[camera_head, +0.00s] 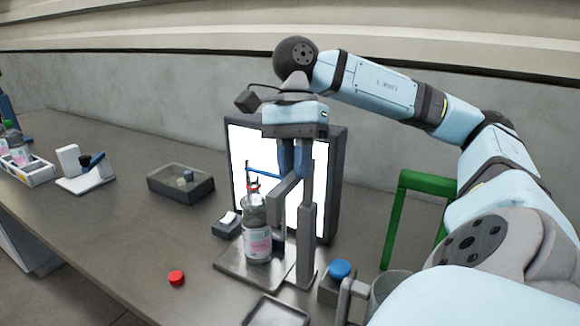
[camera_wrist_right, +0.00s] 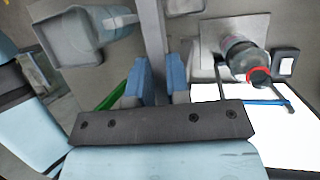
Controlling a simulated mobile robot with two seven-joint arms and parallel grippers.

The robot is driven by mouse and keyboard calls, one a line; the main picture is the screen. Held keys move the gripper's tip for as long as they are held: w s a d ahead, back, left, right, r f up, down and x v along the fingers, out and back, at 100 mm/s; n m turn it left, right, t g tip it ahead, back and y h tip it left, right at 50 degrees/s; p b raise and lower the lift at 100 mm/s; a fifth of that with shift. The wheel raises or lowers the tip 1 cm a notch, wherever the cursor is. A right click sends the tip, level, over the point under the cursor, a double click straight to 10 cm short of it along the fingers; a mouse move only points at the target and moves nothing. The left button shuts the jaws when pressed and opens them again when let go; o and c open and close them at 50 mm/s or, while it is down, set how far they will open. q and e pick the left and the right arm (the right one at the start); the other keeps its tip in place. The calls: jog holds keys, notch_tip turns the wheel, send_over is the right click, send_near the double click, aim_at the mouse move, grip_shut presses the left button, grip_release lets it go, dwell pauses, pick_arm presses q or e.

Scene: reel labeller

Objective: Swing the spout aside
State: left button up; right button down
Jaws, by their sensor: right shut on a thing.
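A clear bottle (camera_head: 257,243) with a pink-and-white label and red neck stands upright on a grey metal plate (camera_head: 232,262). A thin blue tube (camera_head: 265,174), seemingly the spout, crosses just above the bottle's mouth and runs toward my gripper. In the right wrist view the tube (camera_wrist_right: 265,102) passes beside the bottle's red neck (camera_wrist_right: 258,75). My right gripper (camera_head: 293,165) is above and right of the bottle, with its blue fingers shut on a grey bar (camera_wrist_right: 151,40). I cannot tell how the bar joins the tube. My left gripper is not in view.
A lit white panel (camera_head: 238,150) stands behind the bottle. A grey post (camera_head: 306,240) and a blue button (camera_head: 340,269) are to its right. A red cap (camera_head: 176,278) lies at front left.

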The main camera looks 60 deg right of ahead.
dwell(0.4)
jog(key=c, duration=1.1)
grip_release()
jog(key=shift+r, duration=0.1)
pick_arm(q)
jog(key=p, duration=0.2)
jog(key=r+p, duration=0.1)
jog(key=p, duration=0.2)
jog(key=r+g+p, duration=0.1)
jog(key=p, duration=0.1)
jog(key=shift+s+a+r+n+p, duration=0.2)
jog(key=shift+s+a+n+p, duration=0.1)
jog(key=shift+p, duration=0.1)
pick_arm(e)
jog(key=v, duration=1.3)
jog(key=shift+d+r, duration=0.2)
jog(key=shift+r, duration=0.1)
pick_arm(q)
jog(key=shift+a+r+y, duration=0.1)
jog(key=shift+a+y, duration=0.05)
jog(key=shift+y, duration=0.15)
pick_arm(e)
jog(key=shift+w, duration=0.1)
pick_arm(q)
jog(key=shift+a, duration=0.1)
pick_arm(e)
jog(key=shift+a, duration=0.1)
